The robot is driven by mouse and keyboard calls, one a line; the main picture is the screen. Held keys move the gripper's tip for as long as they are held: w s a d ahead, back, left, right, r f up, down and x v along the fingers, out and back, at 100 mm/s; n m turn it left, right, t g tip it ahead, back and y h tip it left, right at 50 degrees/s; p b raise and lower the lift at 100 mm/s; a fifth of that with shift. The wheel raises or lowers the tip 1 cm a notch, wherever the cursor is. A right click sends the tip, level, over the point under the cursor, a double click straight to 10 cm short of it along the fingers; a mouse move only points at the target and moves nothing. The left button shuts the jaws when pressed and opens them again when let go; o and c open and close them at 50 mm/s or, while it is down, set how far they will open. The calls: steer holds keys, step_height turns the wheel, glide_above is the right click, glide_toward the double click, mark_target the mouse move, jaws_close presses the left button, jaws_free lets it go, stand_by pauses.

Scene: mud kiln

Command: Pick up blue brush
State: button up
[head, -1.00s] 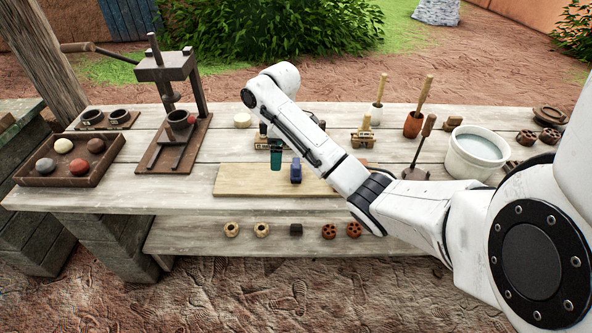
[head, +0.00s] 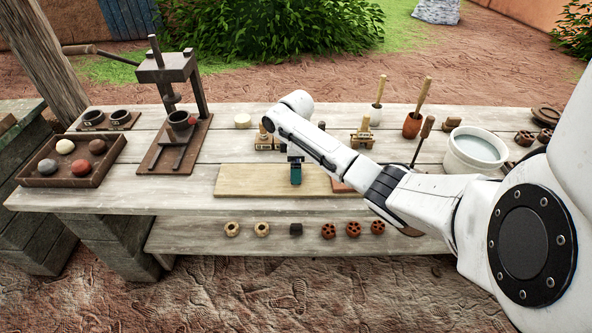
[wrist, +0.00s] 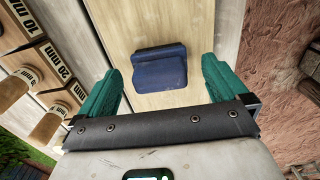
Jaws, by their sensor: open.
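The blue brush (wrist: 158,66) shows in the wrist view as a small dark blue block lying on a pale wooden board (wrist: 200,25). My gripper (wrist: 161,72) is open, with its two teal fingers on the left and right of the brush and a gap on each side. In the head view, my gripper (head: 296,173) is over the board (head: 250,181) and hides the brush. I cannot tell how high the fingertips are above the board.
Wooden blocks marked in mm (wrist: 50,75) stand left of the board in the wrist view. In the head view, a tray of balls (head: 72,160) and a press (head: 170,110) stand left. A white bucket (head: 475,152) and tools stand right.

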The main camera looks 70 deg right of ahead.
steer(key=shift+f, duration=0.75)
steer(key=shift+c, duration=0.3)
steer(key=c, duration=1.1)
steer(key=shift+r, duration=0.15)
